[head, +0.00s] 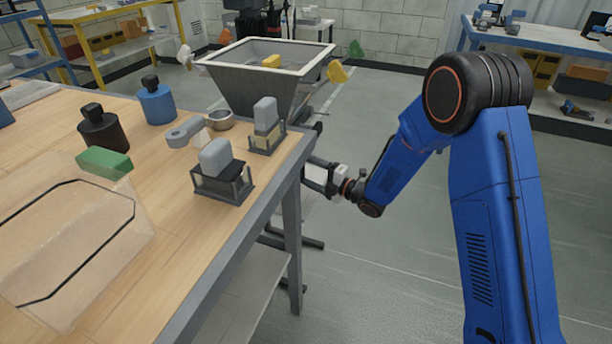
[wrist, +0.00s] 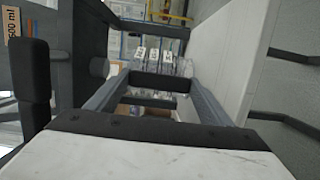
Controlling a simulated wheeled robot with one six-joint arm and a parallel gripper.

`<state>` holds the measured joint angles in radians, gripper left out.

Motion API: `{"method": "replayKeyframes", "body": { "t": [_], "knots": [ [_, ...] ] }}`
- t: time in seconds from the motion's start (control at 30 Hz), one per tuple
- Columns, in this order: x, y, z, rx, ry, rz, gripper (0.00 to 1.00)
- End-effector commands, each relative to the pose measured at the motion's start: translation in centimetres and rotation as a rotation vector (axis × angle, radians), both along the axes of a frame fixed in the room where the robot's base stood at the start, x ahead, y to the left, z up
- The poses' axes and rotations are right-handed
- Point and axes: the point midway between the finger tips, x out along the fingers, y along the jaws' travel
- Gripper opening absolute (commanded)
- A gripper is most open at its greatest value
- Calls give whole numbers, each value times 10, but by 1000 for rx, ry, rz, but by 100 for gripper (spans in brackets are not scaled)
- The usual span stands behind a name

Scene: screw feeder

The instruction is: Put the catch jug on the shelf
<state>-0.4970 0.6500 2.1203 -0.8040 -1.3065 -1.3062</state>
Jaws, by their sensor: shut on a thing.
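My gripper (head: 322,178) is beyond the right edge of the workbench, just below its top. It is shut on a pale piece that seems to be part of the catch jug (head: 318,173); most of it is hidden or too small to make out. In the wrist view a pale surface with a dark bar fills the bottom, and I cannot tell which part it is. A pale lower shelf (head: 245,292) shows under the bench top; I cannot tell whether it is the task's shelf.
A grey hopper (head: 262,85) stands behind my gripper. A bench leg (head: 290,245) is close by. Floor at right is clear.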

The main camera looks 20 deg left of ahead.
Motion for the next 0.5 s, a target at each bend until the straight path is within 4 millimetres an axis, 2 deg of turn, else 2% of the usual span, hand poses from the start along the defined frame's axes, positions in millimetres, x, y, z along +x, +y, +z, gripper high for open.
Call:
{"method": "replayKeyframes", "body": {
  "t": [0.03,0.13,0.5],
  "knots": [
    [0,0,-9,-1,3,0,39],
    [0,0,-18,1,1,1,39],
    [0,0,-22,1,0,1,39]
  ]
}}
